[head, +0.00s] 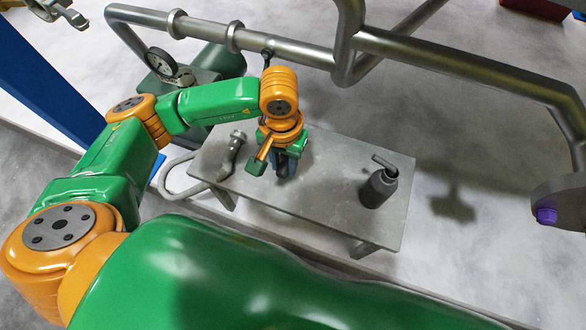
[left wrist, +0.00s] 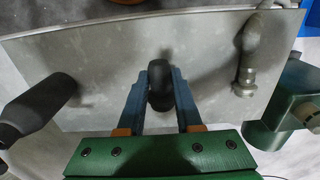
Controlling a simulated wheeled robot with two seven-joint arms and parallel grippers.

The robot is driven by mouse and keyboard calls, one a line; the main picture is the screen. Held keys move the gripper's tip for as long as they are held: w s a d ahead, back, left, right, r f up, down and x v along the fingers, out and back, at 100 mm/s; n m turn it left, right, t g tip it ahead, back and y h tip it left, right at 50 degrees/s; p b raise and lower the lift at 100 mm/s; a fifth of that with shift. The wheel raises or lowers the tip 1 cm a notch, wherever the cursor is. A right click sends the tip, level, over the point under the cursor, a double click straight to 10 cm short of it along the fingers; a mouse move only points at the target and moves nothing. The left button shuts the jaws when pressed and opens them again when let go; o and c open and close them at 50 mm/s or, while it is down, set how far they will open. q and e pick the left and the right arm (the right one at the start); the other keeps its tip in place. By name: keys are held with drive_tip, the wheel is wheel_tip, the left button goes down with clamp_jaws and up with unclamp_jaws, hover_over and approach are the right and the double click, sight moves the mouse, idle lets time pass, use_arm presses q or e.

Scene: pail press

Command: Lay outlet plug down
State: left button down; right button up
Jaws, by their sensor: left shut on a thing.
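My left gripper (head: 287,163) is over the left part of the grey table (head: 320,205), pointing down. In the left wrist view its blue fingers (left wrist: 160,92) are shut on a dark, rounded piece, which I take for the outlet plug (left wrist: 160,72). The plug sits between the fingertips, with the table top behind it. In the head view the fingers and wrist mostly hide it, and I cannot tell whether it touches the table. My right gripper is not in view.
A hose nozzle (head: 232,153) lies on the table left of the gripper. A dark grey bottle (head: 378,188) stands at the right. Bare table lies between gripper and bottle. Thick metal pipes (head: 300,52) run behind; a purple cap (head: 546,215) shows on a pipe end at far right.

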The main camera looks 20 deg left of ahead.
use_arm(q)
drive_tip(key=f, duration=0.1)
drive_tip(key=d+f, duration=0.1)
drive_tip(key=f, duration=0.1)
drive_tip(key=w+f, duration=0.1)
drive_tip(key=f, duration=0.1)
drive_tip(key=shift+w+d+f, duration=0.1)
drive_tip(key=shift+d+f, duration=0.05)
drive_tip(key=shift+d, duration=0.05)
drive_tip(key=shift+f, duration=0.25)
drive_tip(key=c, duration=0.6)
unclamp_jaws()
drive_tip(key=shift+r, duration=0.25)
wheel_tip(320, 180, up, 12)
drive_tip(key=shift+f, duration=0.1)
